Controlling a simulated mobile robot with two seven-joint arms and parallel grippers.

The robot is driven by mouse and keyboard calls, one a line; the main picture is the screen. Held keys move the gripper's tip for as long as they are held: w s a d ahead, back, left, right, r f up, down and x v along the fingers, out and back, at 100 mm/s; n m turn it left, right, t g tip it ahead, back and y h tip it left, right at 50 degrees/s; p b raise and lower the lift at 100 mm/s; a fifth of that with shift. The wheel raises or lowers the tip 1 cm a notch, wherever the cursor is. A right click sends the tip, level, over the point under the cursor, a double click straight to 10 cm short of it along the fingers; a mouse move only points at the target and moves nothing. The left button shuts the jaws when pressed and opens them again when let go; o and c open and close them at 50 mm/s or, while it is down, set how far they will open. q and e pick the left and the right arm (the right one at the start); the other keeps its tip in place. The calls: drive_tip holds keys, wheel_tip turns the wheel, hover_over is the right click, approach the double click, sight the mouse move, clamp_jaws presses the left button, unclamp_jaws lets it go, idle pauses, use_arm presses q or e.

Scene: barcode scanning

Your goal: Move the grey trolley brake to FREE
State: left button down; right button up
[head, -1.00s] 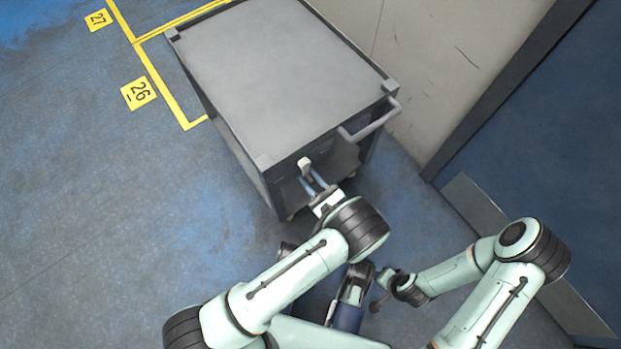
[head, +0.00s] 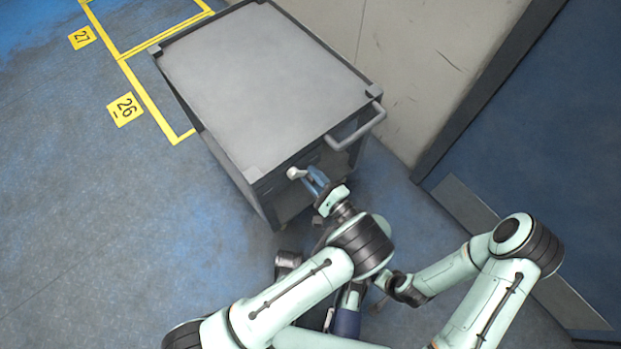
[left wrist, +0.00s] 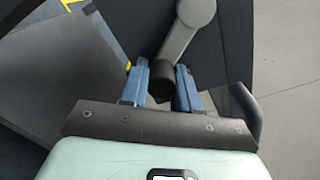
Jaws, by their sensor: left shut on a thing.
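The grey trolley (head: 262,85) stands with its handle end towards me. Its brake lever (head: 294,173) is on that end, below the top's near corner. My left gripper (head: 316,183) is shut on the lever's end. In the left wrist view, the blue fingers (left wrist: 161,85) lie on both sides of the lever's black knob (left wrist: 160,88), and the grey lever arm (left wrist: 182,38) runs up and to the right from it. No FREE marking is readable. My right gripper (head: 379,304) hangs low, away from the trolley, too small and dark to read its jaws.
The trolley's push handle (head: 357,130) sticks out right of the lever, near my left gripper. A pale wall (head: 410,70) and a blue door (head: 540,130) stand at the right. Yellow-marked floor bays lie at the upper left. The floor left of the trolley is clear.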

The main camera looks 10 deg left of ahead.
use_arm(q)
drive_tip(key=shift+w+d+n, duration=0.15)
drive_tip(key=shift+d+n, duration=0.1)
drive_tip(key=shift+n, duration=0.05)
drive_tip(key=c, duration=0.9)
unclamp_jaws()
use_arm(e)
drive_tip(key=shift+s+d, duration=0.1)
